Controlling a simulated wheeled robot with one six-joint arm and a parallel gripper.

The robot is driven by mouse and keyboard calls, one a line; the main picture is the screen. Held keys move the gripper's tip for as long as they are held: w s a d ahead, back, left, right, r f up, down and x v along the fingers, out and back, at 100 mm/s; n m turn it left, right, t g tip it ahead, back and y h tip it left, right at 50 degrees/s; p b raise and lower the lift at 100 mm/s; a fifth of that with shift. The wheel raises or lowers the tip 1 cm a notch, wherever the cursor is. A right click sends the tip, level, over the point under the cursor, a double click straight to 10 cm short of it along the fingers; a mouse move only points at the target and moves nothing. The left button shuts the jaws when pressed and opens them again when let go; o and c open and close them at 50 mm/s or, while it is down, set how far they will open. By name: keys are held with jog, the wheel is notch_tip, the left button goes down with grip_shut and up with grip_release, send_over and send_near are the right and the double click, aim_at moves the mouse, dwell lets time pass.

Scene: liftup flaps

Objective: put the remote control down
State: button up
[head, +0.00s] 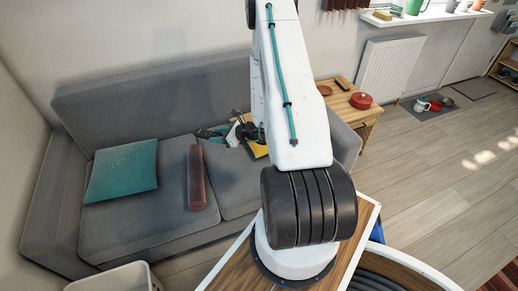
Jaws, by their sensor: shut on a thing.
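My gripper (241,130) is partly behind my white arm, over the right half of the grey sofa (130,219). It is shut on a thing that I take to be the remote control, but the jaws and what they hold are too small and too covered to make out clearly. Small dark and teal shapes show just left of the gripper, and a yellow patch (257,150) shows just below it. I cannot tell whether these touch the sofa seat.
A teal cushion (122,171) and a dark red bolster (196,178) lie on the sofa. A wooden side table (358,114) with a red pot (361,100) stands at the sofa's right end. A pale basket (113,279) is at the lower left. The seat between cushion and bolster is clear.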

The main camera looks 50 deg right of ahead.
jog(key=s+d+f, duration=0.2)
jog(key=s+f, duration=1.8)
jog(key=s, duration=0.3)
send_over(255, 173)
jog(key=shift+s+a+f, duration=0.25)
jog(key=shift+s+f, duration=0.15)
jog(key=shift+f, duration=0.25)
jog(key=shift+w+d+f, duration=0.1)
jog(key=shift+w+f, duration=0.05)
jog(key=shift+f, duration=0.75)
jog(key=shift+w+d+f, duration=0.1)
jog(key=shift+f, duration=0.75)
jog(key=shift+f, duration=0.15)
jog(key=o, duration=1)
